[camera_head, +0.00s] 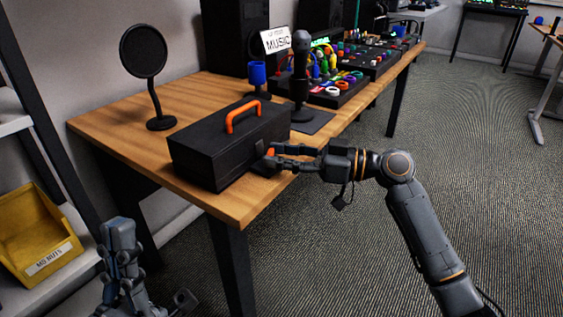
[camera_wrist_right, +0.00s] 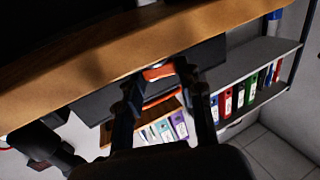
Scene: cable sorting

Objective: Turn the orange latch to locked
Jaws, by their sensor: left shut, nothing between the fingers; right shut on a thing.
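A black case (camera_head: 205,152) with an orange handle (camera_head: 243,110) on its lid stands on the wooden table. The lid is down. The orange latch (camera_head: 270,152) is on the case's right end, partly hidden by my right gripper (camera_head: 276,156). In the right wrist view the right gripper's fingers (camera_wrist_right: 158,80) are on either side of the orange latch (camera_wrist_right: 158,72), shut on it. I cannot tell the latch's exact angle. My left gripper (camera_head: 120,228) is shut and empty, low at the left, away from the table.
The wooden table (camera_head: 92,122) holds a round black pop filter (camera_head: 143,52), a blue cup (camera_head: 257,73), a microphone on a stand (camera_head: 301,75) and mixers with coloured cables behind the case. A yellow bin (camera_head: 35,240) sits on a shelf at the left.

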